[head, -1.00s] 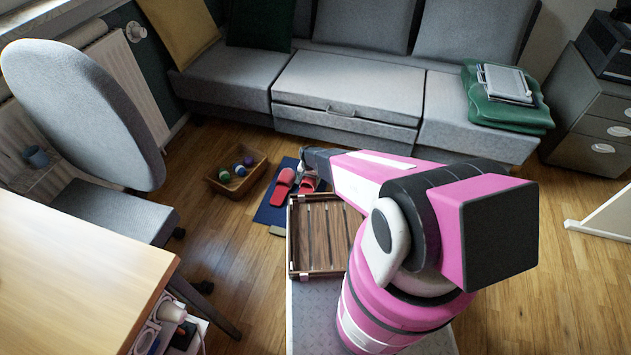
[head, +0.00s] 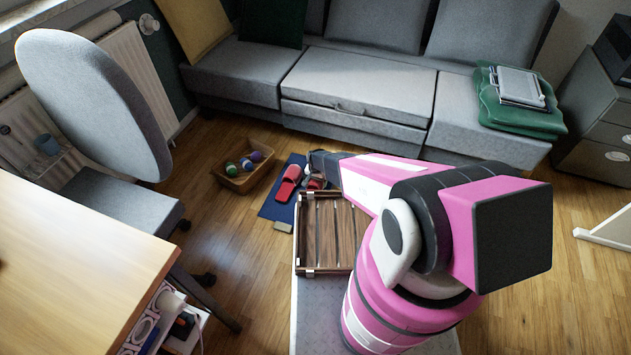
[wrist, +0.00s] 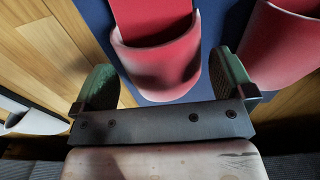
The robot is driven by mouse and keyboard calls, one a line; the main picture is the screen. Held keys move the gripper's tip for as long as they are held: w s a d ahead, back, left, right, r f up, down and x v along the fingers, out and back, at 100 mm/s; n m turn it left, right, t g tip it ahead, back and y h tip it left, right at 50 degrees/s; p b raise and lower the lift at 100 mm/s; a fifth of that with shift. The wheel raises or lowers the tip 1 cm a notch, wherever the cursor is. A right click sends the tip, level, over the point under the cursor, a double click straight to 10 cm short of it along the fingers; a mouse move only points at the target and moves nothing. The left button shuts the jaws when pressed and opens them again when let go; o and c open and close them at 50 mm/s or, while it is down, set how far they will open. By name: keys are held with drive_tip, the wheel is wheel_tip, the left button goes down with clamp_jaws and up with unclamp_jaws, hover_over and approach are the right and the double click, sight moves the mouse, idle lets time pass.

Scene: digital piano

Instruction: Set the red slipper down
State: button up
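Two red slippers lie side by side on a blue mat (head: 271,208). In the head view one slipper (head: 289,182) is in plain sight; the other slipper (head: 316,183) is partly covered by my arm's end. In the wrist view the rounded toe of one red slipper (wrist: 155,60) sits between and just beyond the fingers of my gripper (wrist: 165,68). The fingers are wide apart, with a visible gap on each side of the toe. The second slipper (wrist: 282,45) lies outside the right finger. In the head view the fingers cannot be made out.
The grey sofa (head: 355,85) closes off the back. A chair (head: 95,105) and desk (head: 65,260) stand left. Floor is clear between.

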drive_tip(key=shift+r, duration=0.1)
wheel_tip(320, 180, up, 12)
drive_tip(key=s+d+r+n, duration=0.1)
drive_tip(key=s+d+r, duration=0.5)
drive_tip(key=r, duration=0.6)
drive_tip(key=s+d+r+n, duration=0.1)
drive_tip(key=s+d+r, duration=0.5)
drive_tip(key=r, duration=0.7)
drive_tip(key=s+d+r+n, duration=0.2)
drive_tip(key=s+d+r, duration=0.4)
drive_tip(key=r, duration=0.6)
drive_tip(key=shift+s+d+r, duration=0.2)
drive_tip(key=shift+r, duration=0.1)
